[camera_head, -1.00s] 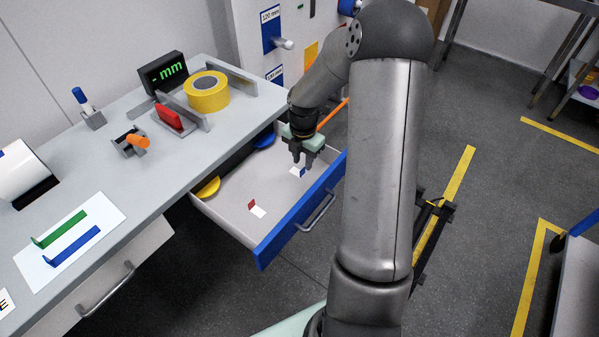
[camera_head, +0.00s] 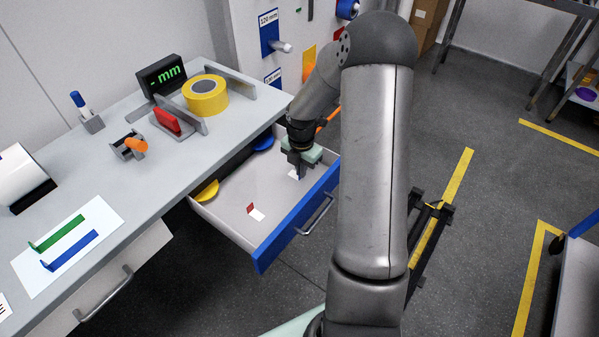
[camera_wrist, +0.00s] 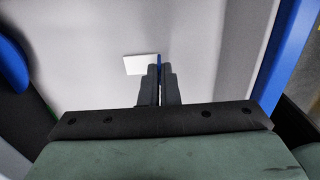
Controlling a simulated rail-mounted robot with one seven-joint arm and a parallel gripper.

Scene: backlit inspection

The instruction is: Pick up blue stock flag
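The blue stock flag is a white card with a small blue upright tab (camera_wrist: 159,59), in the open drawer (camera_head: 235,228). In the head view only part of its white card (camera_head: 294,175) shows below my gripper (camera_head: 300,176). In the wrist view the white card (camera_wrist: 139,65) lies left of the fingertips. My gripper (camera_wrist: 161,72) points down into the drawer, its two fingers close together with the thin blue tab between their tips. The lower part of the tab is hidden by the fingers.
A red flag with a white card (camera_head: 256,214) lies nearer the drawer front. A yellow bin (camera_head: 206,191) and a blue bin (camera_head: 263,144) sit along the drawer's inner side. The blue drawer front (camera_head: 290,232) stands close to the right of my gripper.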

